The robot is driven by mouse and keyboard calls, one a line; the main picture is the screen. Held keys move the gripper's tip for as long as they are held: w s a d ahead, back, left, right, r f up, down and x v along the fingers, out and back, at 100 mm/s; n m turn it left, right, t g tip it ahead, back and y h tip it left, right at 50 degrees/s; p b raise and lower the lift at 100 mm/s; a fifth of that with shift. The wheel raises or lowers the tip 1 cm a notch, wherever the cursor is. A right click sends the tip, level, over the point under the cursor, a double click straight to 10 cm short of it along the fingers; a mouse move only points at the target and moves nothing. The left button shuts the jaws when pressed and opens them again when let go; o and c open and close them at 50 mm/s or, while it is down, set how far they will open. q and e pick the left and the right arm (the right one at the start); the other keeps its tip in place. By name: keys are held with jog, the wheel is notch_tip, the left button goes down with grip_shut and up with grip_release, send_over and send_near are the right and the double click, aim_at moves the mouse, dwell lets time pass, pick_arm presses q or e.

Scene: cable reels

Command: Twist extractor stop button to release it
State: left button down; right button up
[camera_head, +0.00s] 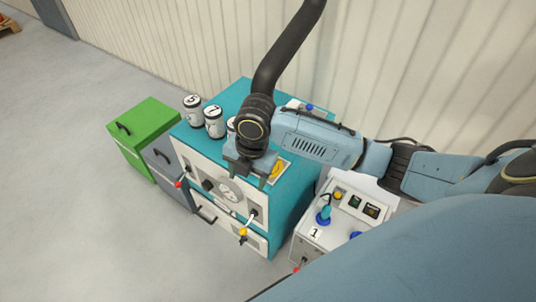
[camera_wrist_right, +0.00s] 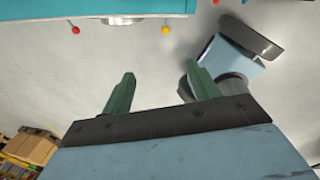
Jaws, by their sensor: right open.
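My right gripper (camera_head: 248,171) hangs over the front top edge of the teal cabinet (camera_head: 305,175), fingers downward. Its two green fingers stand apart with nothing between them, as the right wrist view (camera_wrist_right: 160,92) also shows. A yellow part (camera_head: 277,170) on a pale plate lies on the cabinet top just right of the gripper, partly covered by it. I cannot make out a stop button for certain; one could be hidden behind the gripper or wrist. My left gripper is in neither view.
White numbered canisters (camera_head: 214,121) stand on the cabinet's left. A thick black duct (camera_head: 285,52) rises behind my wrist. Knobbed levers, one yellow (camera_head: 243,232), stick out of the front. A white control box (camera_head: 333,228) stands at right, a green cabinet (camera_head: 143,134) at left. The left floor is clear.

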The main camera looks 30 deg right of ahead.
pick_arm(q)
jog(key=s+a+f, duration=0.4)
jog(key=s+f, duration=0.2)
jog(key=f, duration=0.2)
pick_arm(e)
jog(key=w+d+r+n+g+h, duration=0.1)
jog(key=w+d+r+n, duration=0.4)
jog(key=w+d+r, duration=0.4)
jog(key=f+b, duration=0.1)
jog(key=f, duration=0.3)
jog(key=s+d+f+b, duration=0.1)
jog(key=f, duration=0.3)
jog(key=s+f+b, duration=0.1)
jog(key=f, duration=0.4)
jog(key=shift+s+d+b, duration=0.1)
jog(key=shift+d+b, duration=0.05)
jog(key=shift+b, duration=0.25)
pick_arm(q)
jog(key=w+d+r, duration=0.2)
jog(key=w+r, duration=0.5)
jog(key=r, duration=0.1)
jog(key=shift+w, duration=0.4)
pick_arm(e)
jog(key=shift+f, duration=0.8)
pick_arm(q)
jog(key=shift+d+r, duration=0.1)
pick_arm(e)
jog(key=shift+c, duration=0.3)
jog(key=c, duration=0.9)
